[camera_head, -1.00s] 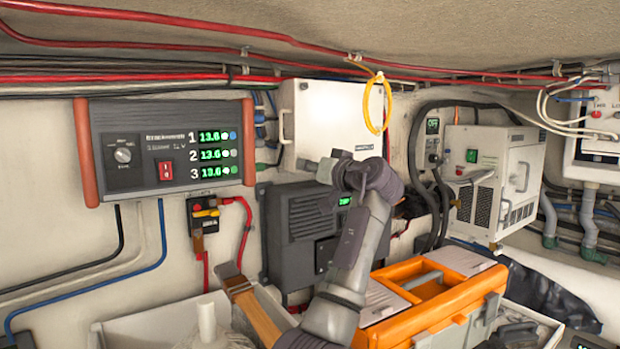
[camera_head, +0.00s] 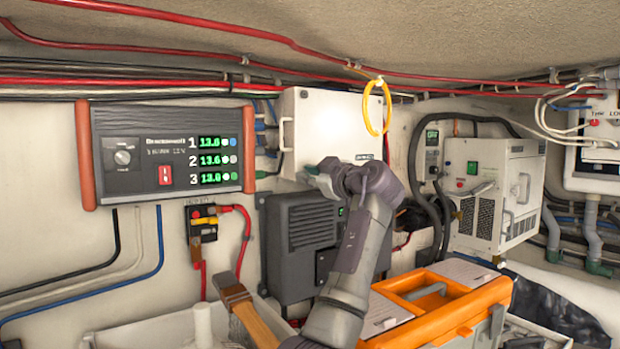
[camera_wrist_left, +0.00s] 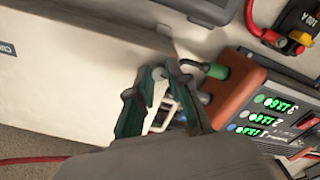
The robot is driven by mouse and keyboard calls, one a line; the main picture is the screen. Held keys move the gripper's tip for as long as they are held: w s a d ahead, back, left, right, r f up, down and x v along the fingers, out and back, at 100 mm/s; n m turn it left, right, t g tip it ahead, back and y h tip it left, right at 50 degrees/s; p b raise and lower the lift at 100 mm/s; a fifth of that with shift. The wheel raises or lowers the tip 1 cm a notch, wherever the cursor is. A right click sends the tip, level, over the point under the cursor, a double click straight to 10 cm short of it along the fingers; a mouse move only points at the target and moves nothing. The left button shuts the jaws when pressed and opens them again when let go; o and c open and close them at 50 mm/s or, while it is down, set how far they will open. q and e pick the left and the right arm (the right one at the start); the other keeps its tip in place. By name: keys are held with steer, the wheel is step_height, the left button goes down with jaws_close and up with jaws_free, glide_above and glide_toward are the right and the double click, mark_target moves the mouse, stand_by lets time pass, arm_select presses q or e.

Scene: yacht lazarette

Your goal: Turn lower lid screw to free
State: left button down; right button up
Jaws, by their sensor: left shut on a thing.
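The white box with the lid (camera_head: 335,118) is fixed to the wall at the middle of the head view. It also fills the left of the left wrist view (camera_wrist_left: 70,60). My left gripper (camera_head: 312,172) is at the box's lower edge, largely hidden by my own wrist. In the left wrist view its dark green fingers (camera_wrist_left: 160,72) are shut on the lower lid screw (camera_wrist_left: 158,74), of which only a small pale bit shows between the tips. The screw is hidden in the head view. My right gripper is out of view.
A charger panel with green readouts (camera_head: 170,150) hangs left of the box. A dark grey unit (camera_head: 300,235) is below it. A yellow ring (camera_head: 370,108) hangs before the box.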

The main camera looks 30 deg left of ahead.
arm_select(q)
steer(key=shift+f+n, duration=0.1)
steer(key=shift+n, duration=0.9)
steer(key=c, duration=1.1)
jaws_free()
steer(key=shift+d, duration=0.1)
steer(key=v, duration=1.2)
